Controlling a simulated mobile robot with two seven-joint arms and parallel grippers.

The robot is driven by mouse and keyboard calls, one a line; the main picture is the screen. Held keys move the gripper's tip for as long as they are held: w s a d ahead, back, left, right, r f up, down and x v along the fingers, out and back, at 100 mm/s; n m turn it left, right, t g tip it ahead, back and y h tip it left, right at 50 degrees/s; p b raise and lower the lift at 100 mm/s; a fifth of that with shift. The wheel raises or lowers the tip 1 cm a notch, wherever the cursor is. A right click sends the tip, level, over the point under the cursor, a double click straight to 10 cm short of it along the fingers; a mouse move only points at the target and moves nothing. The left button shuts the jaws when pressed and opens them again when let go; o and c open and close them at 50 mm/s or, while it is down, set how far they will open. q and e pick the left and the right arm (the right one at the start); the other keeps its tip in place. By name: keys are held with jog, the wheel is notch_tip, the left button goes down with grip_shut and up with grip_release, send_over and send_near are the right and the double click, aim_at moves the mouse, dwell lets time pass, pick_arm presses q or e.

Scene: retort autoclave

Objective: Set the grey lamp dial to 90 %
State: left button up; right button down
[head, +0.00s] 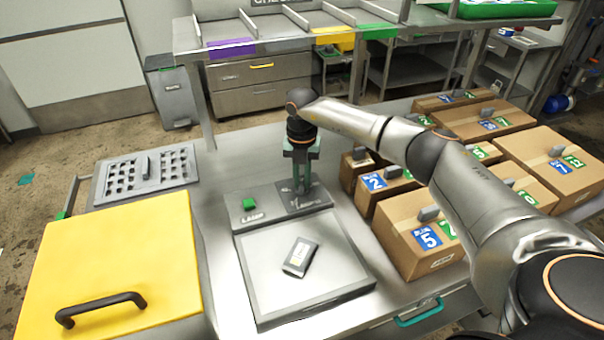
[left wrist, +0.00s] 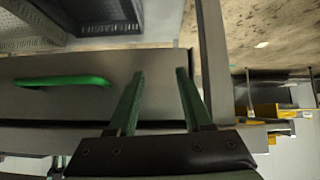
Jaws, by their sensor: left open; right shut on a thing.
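The lamp box (head: 283,206) has a sloped grey panel with a green button (head: 249,204) and a "LAMP" label on its left part. A darker dial plate with white markings (head: 318,202) is on its right part. My right gripper (head: 303,188) points down over this plate, shut on the grey lamp dial. The gripper hides most of the dial, and I cannot read its setting. My left gripper (left wrist: 158,75) shows only in the left wrist view, open with nothing between its green fingers.
A light panel (head: 300,265) with a small grey device (head: 300,257) lies in front of the lamp box. Cardboard boxes (head: 412,232) with numbered labels crowd the right. A yellow lid (head: 115,260) and a perforated grey tray (head: 146,172) are at left.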

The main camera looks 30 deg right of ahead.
aim_at(302, 182)
jog(key=m, duration=0.3)
jog(key=shift+w+r+m+p, duration=0.1)
jog(key=shift+m+p, duration=0.3)
jog(key=m, duration=0.5)
jog(key=shift+d+m, duration=0.1)
jog(key=shift+m, duration=0.2)
jog(key=c, duration=0.8)
grip_release()
jog(key=shift+c, duration=0.2)
notch_tip(302, 182, up, 12)
jog(key=b, duration=0.1)
jog(key=shift+r+b, duration=0.25)
jog(key=shift+b, duration=0.15)
jog(key=shift+f, duration=0.1)
